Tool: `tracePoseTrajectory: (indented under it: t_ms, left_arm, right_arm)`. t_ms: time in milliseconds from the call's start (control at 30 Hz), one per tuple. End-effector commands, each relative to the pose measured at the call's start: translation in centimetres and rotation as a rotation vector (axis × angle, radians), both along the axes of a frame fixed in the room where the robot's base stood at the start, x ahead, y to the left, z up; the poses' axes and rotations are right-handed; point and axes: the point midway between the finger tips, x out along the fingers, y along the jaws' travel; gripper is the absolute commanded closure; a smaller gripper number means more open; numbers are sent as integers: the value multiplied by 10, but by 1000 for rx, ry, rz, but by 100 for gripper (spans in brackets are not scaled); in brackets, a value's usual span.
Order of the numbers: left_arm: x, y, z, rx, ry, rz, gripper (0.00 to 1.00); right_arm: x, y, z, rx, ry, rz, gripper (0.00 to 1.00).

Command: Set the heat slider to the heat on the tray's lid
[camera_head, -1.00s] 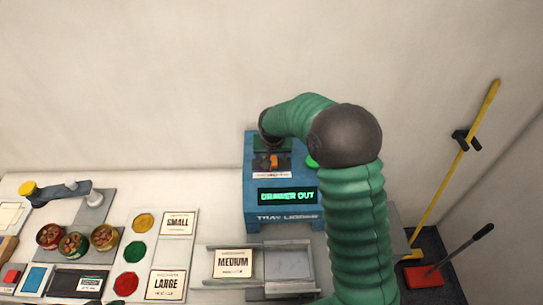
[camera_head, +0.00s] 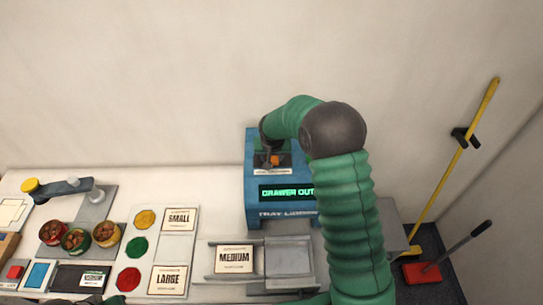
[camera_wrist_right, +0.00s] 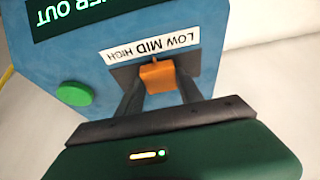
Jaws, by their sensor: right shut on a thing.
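The blue machine (camera_head: 252,205) has an orange heat slider knob (camera_wrist_right: 157,77) under a strip (camera_wrist_right: 152,47) marked LOW, MID and HIGH. In the right wrist view the knob's pointer lines up with MID. My right gripper (camera_wrist_right: 160,88) is shut on the knob, with a dark finger on each side. In the head view the knob (camera_head: 275,160) shows small beside my green arm. A lid card (camera_head: 233,260) reading MEDIUM lies in front of the machine; its smaller print is too small to read.
The machine's screen (camera_head: 287,193) reads DRAWER OUT, and a green button (camera_wrist_right: 74,94) sits beside it. Left are a SMALL card (camera_head: 179,221), a LARGE card (camera_head: 167,280), coloured discs and bowls (camera_head: 106,234) of chestnuts. A broom and a red dustpan (camera_head: 421,272) stand at right.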

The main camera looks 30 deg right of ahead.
Motion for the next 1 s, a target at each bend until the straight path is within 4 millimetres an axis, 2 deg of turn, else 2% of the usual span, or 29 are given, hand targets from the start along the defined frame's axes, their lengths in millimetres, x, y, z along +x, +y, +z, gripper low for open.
tracePoseTrajectory:
  t_ms: [300,600,867,900,1000]
  left_arm:
    - [0,0,-1,0,0,0,64]
    - [0,0,-15,0,0,0,64]
    - [0,0,-14,0,0,0,64]
    - [0,0,-14,0,0,0,64]
    - [0,0,-14,0,0,0,64]
  right_arm:
    - [1,1,0,1,-3,1,100]
    - [21,34,-1,0,-5,3,100]
    - [22,36,1,3,-5,2,100]
    - [23,36,1,3,-5,2,55]
    - [22,36,1,2,-5,2,42]
